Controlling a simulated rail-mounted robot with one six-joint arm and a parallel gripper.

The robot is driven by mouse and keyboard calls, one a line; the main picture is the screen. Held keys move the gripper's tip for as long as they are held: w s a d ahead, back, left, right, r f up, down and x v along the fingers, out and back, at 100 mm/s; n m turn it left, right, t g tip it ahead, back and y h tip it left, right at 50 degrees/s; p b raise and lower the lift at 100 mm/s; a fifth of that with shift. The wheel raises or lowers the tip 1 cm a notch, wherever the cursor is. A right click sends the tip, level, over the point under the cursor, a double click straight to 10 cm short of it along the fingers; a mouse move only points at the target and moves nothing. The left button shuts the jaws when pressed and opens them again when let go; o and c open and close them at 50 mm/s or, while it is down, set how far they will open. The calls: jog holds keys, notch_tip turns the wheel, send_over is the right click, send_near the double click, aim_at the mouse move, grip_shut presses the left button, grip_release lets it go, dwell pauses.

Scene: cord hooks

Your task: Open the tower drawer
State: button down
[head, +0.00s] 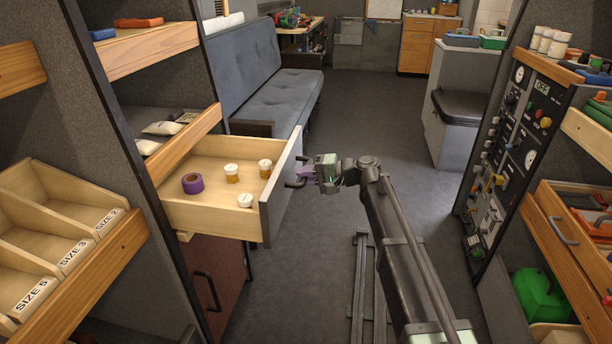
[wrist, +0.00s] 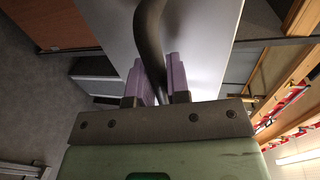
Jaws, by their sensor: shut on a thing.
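The tower drawer (head: 222,190) is pulled out from the left tower, with its grey front panel (head: 280,190) facing right. A purple tape roll (head: 193,183) and several small white-capped jars (head: 245,200) lie inside it. My gripper (head: 305,174) is at the dark bar handle (head: 293,183) on the front panel. In the wrist view its purple fingers (wrist: 162,82) are on both sides of the curved dark handle (wrist: 148,40), shut on it. The grey panel (wrist: 195,45) fills the area behind the handle.
Open wooden bins (head: 60,235) marked with sizes stand at the left. A brown cabinet door (head: 215,280) is under the drawer. A control panel (head: 520,130) stands at the right. The grey floor (head: 300,270) is clear around my rail.

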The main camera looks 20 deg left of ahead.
jog(key=c, duration=1.1)
grip_release()
jog(key=p+v, duration=0.2)
jog(key=v, duration=0.8)
jog(key=shift+d, duration=0.4)
jog(key=shift+r, duration=0.15)
